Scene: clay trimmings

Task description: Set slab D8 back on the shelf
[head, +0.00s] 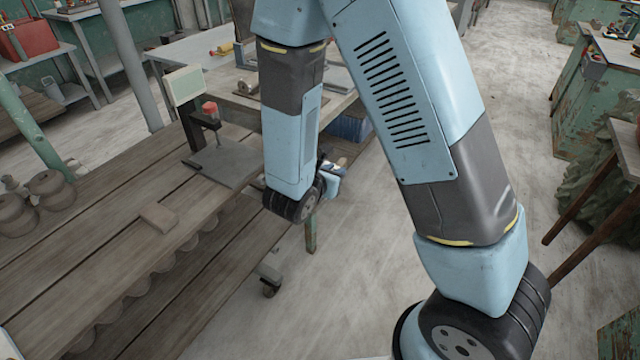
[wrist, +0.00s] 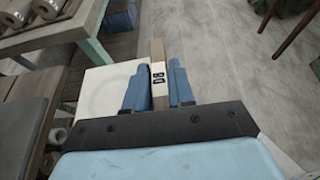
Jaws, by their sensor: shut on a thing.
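My gripper (wrist: 158,68) is shut on a thin tan slab in the wrist view. The slab (wrist: 158,48) stands on edge between the two blue fingers. A pale label with dark marks faces the wrist camera; I cannot read the marks surely. The slab is held over open floor. The plank shelf (head: 110,255) runs along the left of the head view, to the left of my gripper. A small tan block (head: 158,217) lies flat on it.
Brown pots (head: 50,187) sit at the shelf's left. A wheeled table stands beyond my gripper.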

